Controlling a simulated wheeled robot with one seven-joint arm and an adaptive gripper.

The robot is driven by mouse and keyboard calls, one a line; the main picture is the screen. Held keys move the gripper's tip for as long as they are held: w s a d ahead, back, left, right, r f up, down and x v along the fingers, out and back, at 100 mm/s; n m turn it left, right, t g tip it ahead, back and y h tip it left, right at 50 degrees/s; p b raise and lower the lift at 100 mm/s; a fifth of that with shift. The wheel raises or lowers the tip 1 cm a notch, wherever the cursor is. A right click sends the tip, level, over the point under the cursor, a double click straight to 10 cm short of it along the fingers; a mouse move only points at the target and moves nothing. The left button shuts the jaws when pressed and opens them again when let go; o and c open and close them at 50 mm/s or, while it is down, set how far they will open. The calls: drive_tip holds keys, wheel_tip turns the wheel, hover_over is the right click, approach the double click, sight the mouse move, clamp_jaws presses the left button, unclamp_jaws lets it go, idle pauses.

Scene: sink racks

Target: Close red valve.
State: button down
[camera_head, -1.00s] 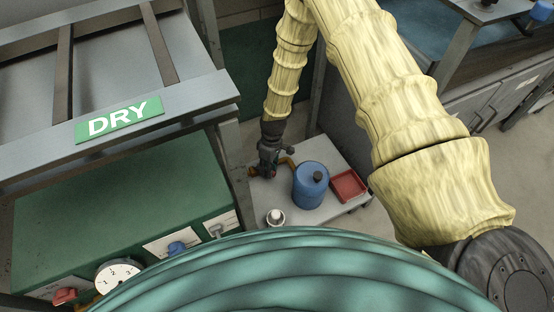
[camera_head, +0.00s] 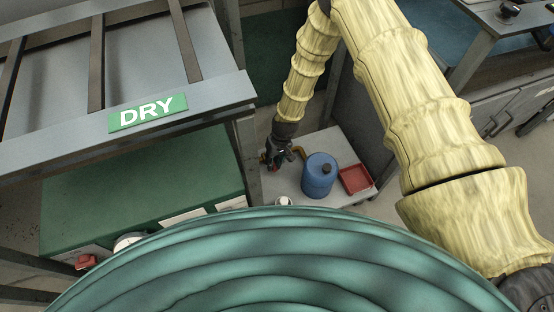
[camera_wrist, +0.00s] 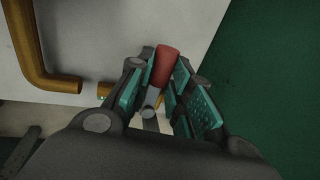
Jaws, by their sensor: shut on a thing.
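The red valve handle (camera_wrist: 166,66) shows in the wrist view between the two teal-padded fingers of my gripper (camera_wrist: 160,88). The fingers are shut on it, and a grey stem (camera_wrist: 151,102) shows just below the handle. The handle's lower part is hidden between the fingers. In the head view my gripper (camera_head: 274,162) is small and dark, low at the left end of a pale bench, with a bit of red beside it. The handle's exact angle cannot be told there.
A bent brown pipe (camera_wrist: 38,62) runs beside the valve. A blue canister (camera_head: 320,175) and a red tray (camera_head: 356,179) stand right of my gripper on the pale bench (camera_head: 338,142). A green unit with a DRY sign (camera_head: 148,113) stands at the left.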

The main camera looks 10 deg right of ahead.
drive_tip(key=shift+a, duration=0.1)
idle(0.3)
drive_tip(key=c, duration=1.3)
unclamp_jaws()
drive_tip(key=shift+r, duration=0.1)
wheel_tip(320, 180, up, 12)
drive_tip(key=d, duration=0.2)
drive_tip(key=shift+w+d+f, duration=0.2)
drive_tip(key=shift+w, duration=0.1)
